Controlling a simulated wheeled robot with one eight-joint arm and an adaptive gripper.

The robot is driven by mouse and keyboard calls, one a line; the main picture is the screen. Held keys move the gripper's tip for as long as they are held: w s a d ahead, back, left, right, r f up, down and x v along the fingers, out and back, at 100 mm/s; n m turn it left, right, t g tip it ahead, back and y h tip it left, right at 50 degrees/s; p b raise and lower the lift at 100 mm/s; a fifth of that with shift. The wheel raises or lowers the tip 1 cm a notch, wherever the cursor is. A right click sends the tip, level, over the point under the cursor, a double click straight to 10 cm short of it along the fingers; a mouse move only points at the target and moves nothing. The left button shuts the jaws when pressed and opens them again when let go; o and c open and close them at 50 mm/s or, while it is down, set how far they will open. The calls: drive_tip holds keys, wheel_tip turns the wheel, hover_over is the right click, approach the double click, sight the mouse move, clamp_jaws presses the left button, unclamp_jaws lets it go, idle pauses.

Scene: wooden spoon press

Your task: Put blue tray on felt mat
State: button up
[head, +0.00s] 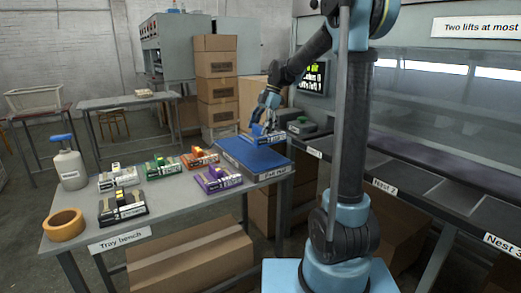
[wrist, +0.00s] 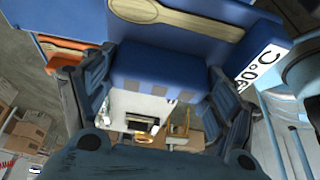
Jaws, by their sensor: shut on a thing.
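My gripper (head: 265,112) is shut on the blue tray (head: 263,134), just above the back right part of the blue felt mat (head: 245,153). In the head view I cannot tell whether the tray touches the mat or hangs slightly over it. In the wrist view the blue tray (wrist: 215,40) carries a pale wooden spoon shape and a white label. My fingers sit on either side of its blue block (wrist: 160,72). The mat lies at the right end of the tray bench (head: 170,220), and its visible top is otherwise bare.
Orange (head: 200,158), green (head: 164,166), purple (head: 218,179), grey (head: 117,178) and black (head: 122,207) trays stand left of the mat. A tape roll (head: 64,224) and canister (head: 70,168) are at the bench's left end.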

wheel_tip(320, 180, down, 9)
drive_tip(key=shift+r, duration=0.15)
idle(0.4)
drive_tip(key=o, duration=1.3)
drive_tip(key=v, duration=1.2)
drive_tip(key=shift+s+r, duration=0.1)
